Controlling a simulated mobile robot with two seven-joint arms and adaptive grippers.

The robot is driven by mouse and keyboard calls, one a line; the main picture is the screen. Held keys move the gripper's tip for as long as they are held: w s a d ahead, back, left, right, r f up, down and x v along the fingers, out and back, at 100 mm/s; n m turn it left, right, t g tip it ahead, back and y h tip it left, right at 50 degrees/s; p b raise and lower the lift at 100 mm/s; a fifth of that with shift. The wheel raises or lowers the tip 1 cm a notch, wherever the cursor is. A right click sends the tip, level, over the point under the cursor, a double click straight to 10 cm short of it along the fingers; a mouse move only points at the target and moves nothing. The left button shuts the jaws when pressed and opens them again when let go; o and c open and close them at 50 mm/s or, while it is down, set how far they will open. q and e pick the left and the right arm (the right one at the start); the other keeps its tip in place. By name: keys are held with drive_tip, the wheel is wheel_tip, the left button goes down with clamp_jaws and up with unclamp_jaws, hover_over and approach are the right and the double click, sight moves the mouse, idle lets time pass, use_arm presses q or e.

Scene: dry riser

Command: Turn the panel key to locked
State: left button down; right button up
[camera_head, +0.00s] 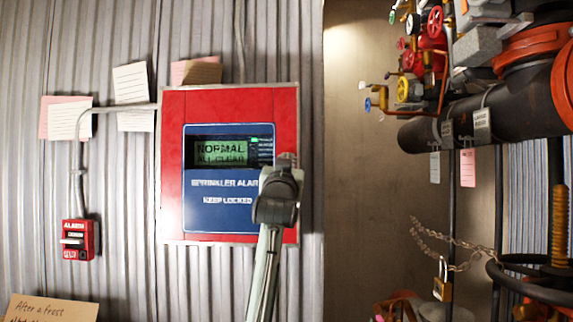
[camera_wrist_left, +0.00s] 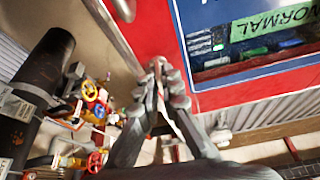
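The red alarm panel (camera_head: 230,105) is on the corrugated wall in the head view. Its blue face has a green display (camera_head: 221,153) reading "NORMAL ALL CLEAR" and the words "KEEP LOCKED". My left gripper (camera_head: 285,172) is at the panel's right border, beside the blue face. In the left wrist view the gripper (camera_wrist_left: 158,70) has its fingertips close together in front of the red border, with a narrow gap between the fingers. The fingers hide the panel key and its lock, so I cannot see whether they grip the key or how it is turned. My right gripper is not in view.
A red alarm pull box (camera_head: 78,240) is on the wall at lower left, with conduit running to the panel. Paper notes (camera_head: 130,85) hang nearby. Dark pipes (camera_head: 490,115) with coloured valve wheels, a chain and a padlock (camera_head: 442,282) stand at right.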

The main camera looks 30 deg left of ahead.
use_arm(q)
drive_tip(key=shift+n+y, duration=0.4)
drive_tip(key=shift+n, duration=0.5)
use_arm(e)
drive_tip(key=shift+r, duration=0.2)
use_arm(q)
drive_tip(key=shift+g, duration=0.3)
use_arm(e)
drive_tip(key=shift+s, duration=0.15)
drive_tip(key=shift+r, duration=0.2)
use_arm(q)
drive_tip(key=c, duration=1.7)
unclamp_jaws()
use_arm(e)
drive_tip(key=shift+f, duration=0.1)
use_arm(q)
drive_tip(key=v, duration=1.2)
drive_tip(key=shift+d+f, duration=0.1)
drive_tip(key=shift+w, duration=0.1)
